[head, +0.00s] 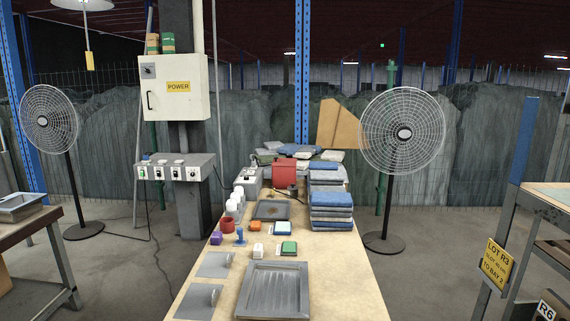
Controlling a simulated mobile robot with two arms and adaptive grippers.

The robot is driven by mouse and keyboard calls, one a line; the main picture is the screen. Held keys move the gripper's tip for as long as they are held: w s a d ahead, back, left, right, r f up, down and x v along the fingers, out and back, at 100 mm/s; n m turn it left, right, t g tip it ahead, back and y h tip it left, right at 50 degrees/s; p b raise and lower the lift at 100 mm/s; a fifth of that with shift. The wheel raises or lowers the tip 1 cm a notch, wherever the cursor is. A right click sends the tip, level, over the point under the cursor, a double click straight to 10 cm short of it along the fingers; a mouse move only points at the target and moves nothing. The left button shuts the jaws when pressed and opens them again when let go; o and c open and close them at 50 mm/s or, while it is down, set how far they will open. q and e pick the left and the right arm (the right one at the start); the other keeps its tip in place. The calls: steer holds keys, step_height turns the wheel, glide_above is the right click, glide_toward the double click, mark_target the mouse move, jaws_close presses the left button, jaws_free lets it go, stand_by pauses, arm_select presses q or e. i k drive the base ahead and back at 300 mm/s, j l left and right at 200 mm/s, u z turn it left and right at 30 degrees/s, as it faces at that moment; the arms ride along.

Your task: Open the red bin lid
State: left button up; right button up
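A red box-like thing (285,172), which looks like the red bin, stands at the far end of the long wooden table (345,285). It is small in the head view, and I cannot make out its lid or whether that is open or shut. A small dark tool-like item with a yellowish part (291,190) lies just in front of it. Neither of my grippers shows in the head view.
Folded blue and grey cloths (331,212) stack right of the red bin. A grey tray (272,290) and plates (216,264) lie at the near end. Small blocks, a red cup (227,224) and white bottles (238,195) stand between. Fans (404,134) flank the table.

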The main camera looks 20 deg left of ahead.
mark_target(280, 162)
steer(key=i+j+u, duration=0.1)
steer(key=j+u, duration=0.15)
steer(key=i+j+u, duration=0.25)
steer(key=j, duration=0.15)
steer(key=j+u, duration=0.25)
steer(key=i+j+u, duration=0.15)
steer(key=j+u, duration=0.25)
steer(key=i+j+u, duration=0.2)
steer(key=u, duration=0.25)
steer(key=i+j+u, duration=0.2)
steer(key=u, duration=0.2)
steer(key=i+j+u, duration=0.1)
steer(key=i+u, duration=0.35)
steer(key=i+j, duration=0.1)
steer(key=i, duration=0.25)
steer(key=i+j, duration=0.1)
steer(key=i, duration=0.3)
steer(key=i+l+z, duration=0.2)
steer(key=z, duration=0.2)
steer(key=i+l+z, duration=0.1)
steer(key=i+z, duration=0.7)
steer(key=i+j+z, duration=0.1)
steer(key=i+z, duration=0.2)
steer(key=z, duration=0.15)
steer(key=i+j+z, duration=0.1)
steer(key=i+z, duration=0.15)
steer(key=i, duration=1.55)
